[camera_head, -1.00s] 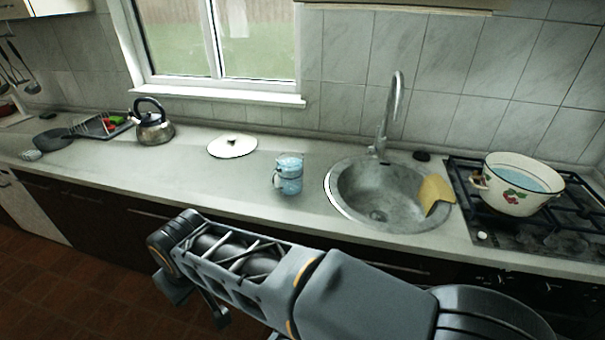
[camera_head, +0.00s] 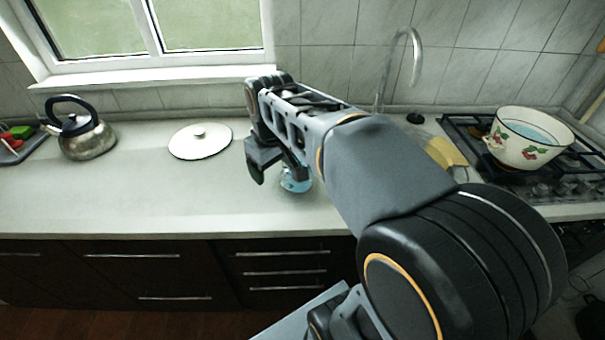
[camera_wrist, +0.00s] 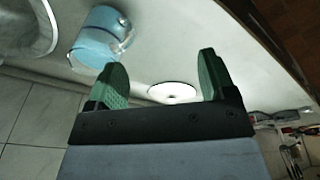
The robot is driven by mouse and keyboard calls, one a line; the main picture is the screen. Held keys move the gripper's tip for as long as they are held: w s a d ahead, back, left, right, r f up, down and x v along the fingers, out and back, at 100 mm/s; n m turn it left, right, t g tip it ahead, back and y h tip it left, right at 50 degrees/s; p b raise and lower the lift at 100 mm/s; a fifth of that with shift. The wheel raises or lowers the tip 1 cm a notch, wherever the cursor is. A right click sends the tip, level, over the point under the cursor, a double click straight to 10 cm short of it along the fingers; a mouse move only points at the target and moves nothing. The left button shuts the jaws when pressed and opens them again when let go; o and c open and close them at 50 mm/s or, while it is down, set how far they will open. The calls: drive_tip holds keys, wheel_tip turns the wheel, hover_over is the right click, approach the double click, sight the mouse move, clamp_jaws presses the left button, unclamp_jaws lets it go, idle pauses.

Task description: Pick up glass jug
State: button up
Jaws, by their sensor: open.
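The glass jug (camera_head: 296,183) stands on the countertop, mostly hidden behind my arm in the head view; only its bluish lower part shows. In the wrist view the jug (camera_wrist: 98,38) is whole, light blue and clear, with its handle toward the right. It lies beyond and to the left of the left fingertip, not between the fingers. My gripper (camera_wrist: 160,80) is open and empty, with green finger pads. In the head view my gripper (camera_head: 272,165) hangs just left of the jug, above the counter.
A white lid (camera_head: 200,141) lies on the counter left of my gripper, and a kettle (camera_head: 86,135) stands farther left. The sink is mostly hidden behind my arm, with its tap (camera_head: 402,60) showing. An enamel pot (camera_head: 525,145) sits on the stove (camera_head: 470,130). The front-left counter is clear.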

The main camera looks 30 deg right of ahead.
drive_tip(key=w+d+r+n+g+b, duration=0.1)
drive_tip(key=w+d+n+g+b, duration=0.15)
drive_tip(key=w+d, duration=0.45)
hover_over(285, 171)
drive_tip(key=shift+n+t, duration=0.25)
drive_tip(key=f, duration=0.7)
drive_tip(key=shift+w+a+b, duration=0.1)
drive_tip(key=shift+w+b, duration=0.25)
drive_tip(key=shift+s+d+f, duration=0.1)
drive_tip(key=shift+f, duration=1.5)
drive_tip(key=shift+s+d+f, duration=0.1)
drive_tip(key=shift+f, duration=1.45)
drive_tip(key=shift+c, duration=0.2)
clamp_jaws()
drive_tip(key=shift+w+r, duration=0.1)
drive_tip(key=shift+r, duration=0.05)
